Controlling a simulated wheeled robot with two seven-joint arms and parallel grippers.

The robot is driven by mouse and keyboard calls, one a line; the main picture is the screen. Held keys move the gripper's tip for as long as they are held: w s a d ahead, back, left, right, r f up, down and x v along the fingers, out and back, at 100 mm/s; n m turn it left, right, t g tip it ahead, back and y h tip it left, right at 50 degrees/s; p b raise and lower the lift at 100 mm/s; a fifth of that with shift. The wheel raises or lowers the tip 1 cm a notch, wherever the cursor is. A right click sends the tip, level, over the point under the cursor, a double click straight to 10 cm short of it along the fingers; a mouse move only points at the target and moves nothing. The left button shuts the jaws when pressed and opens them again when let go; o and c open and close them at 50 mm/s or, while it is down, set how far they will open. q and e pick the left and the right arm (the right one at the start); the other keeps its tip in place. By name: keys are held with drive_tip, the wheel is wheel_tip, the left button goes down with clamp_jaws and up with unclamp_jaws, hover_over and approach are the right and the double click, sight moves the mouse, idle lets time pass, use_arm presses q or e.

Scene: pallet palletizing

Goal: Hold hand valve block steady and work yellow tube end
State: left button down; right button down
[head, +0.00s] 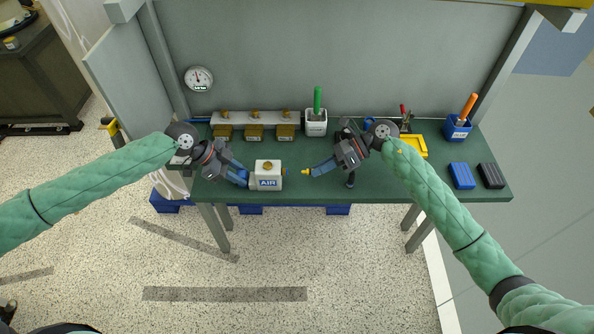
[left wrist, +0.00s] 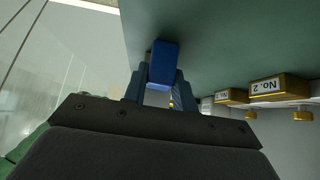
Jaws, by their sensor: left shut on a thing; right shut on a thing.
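The hand valve block (head: 268,182) is white with an AIR label and a brass-coloured knob on top. It stands near the table's front edge, with a small blue port on its right side. My left gripper (head: 243,179) is shut on the block's left side. My right gripper (head: 318,169) is shut on the yellow tube end (head: 306,172), whose tip points left at the port. A small gap shows between tip and port.
The green table (head: 400,188) has a rail with several labelled brass blocks (head: 254,132) at the back. A white cup with a green handle (head: 316,128), a yellow tray (head: 414,146), a blue holder (head: 457,128), and blue (head: 461,175) and black (head: 491,175) blocks stand further right.

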use_arm(q)
drive_tip(key=c, duration=1)
unclamp_jaws()
drive_tip(key=shift+c, duration=0.2)
drive_tip(key=v, duration=1.2)
drive_tip(key=shift+f, duration=0.1)
